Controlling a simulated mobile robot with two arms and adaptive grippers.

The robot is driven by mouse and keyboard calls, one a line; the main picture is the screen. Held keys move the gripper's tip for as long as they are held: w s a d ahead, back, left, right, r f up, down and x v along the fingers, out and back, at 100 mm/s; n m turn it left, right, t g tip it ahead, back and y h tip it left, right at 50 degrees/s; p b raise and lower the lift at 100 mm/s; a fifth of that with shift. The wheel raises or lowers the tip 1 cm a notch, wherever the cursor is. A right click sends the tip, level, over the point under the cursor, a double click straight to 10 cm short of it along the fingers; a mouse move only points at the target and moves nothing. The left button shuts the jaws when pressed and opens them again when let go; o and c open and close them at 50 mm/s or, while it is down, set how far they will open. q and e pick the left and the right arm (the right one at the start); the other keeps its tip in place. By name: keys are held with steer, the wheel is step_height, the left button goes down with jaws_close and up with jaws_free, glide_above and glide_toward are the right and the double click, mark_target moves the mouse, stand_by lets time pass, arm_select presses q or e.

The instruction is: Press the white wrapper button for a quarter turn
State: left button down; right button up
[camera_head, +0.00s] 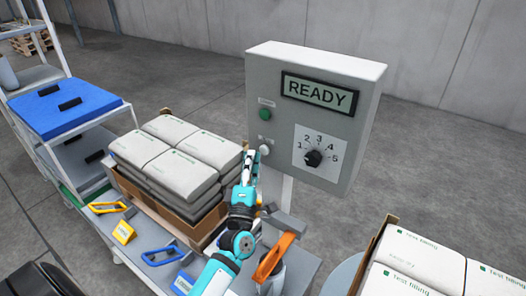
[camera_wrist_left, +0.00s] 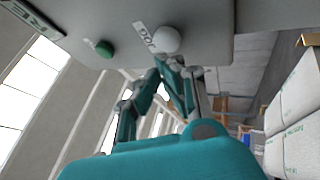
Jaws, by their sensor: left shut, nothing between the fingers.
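The control box (camera_head: 275,76) stands on a post and its screen (camera_head: 319,92) reads READY. The white button (camera_head: 264,150) is on the lower left of its face, below the green button (camera_head: 265,114). My left gripper (camera_head: 250,155) is shut and empty, with its fingertips just left of the white button in the head view. In the left wrist view the white button (camera_wrist_left: 166,40) is just beyond the fingertips (camera_wrist_left: 165,62); I cannot tell whether they touch. The green button (camera_wrist_left: 104,49) is to its left there. My right gripper is not in view.
A numbered dial (camera_head: 313,158) is right of the white button. Stacked bags (camera_head: 178,150) fill a carton left of my arm. More bags (camera_head: 420,260) are at the lower right. An orange-handled tool (camera_head: 273,257) lies near my forearm.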

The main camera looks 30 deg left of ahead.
arm_select(q)
steer(key=shift+w, duration=0.15)
steer(key=shift+w, duration=0.25)
